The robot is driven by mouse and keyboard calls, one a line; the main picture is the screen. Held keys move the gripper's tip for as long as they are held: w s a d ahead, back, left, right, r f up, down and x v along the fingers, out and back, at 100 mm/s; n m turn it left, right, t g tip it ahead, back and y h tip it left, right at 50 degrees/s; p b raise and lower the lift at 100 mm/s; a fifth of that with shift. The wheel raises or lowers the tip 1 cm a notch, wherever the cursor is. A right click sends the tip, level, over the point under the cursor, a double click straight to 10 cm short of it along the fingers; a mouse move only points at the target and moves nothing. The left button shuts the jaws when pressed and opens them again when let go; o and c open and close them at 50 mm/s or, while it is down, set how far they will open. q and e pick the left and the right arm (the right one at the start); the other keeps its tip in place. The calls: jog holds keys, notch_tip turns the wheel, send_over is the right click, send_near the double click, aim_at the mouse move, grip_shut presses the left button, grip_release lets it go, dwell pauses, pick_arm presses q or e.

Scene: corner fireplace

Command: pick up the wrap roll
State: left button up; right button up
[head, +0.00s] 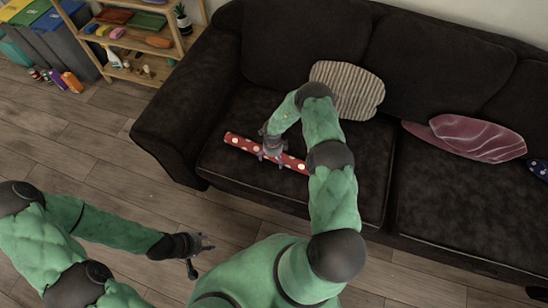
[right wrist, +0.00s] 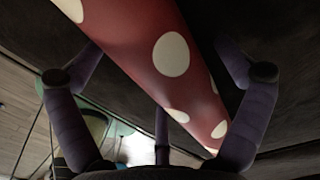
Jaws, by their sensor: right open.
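The wrap roll (head: 238,142) is a long red tube with white dots. It lies on the left seat cushion of the dark sofa. My right gripper (head: 271,153) is over the middle of the roll with its fingers open. In the right wrist view the roll (right wrist: 135,32) runs diagonally between the spread purple fingers, very close to them; I cannot tell if they touch it. The gripper hides part of the roll in the head view. My left gripper (head: 196,254) is open and empty above the wooden floor, left of the sofa front.
The dark sofa (head: 440,200) has a striped cushion (head: 355,92) behind my right arm and a pink cushion (head: 475,138) further right. A wooden shelf (head: 150,78) with small items and several bins stand at the upper left. The floor (head: 90,150) at left is mostly clear.

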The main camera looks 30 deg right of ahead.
jog(key=shift+r, duration=0.1)
jog(key=c, duration=1.3)
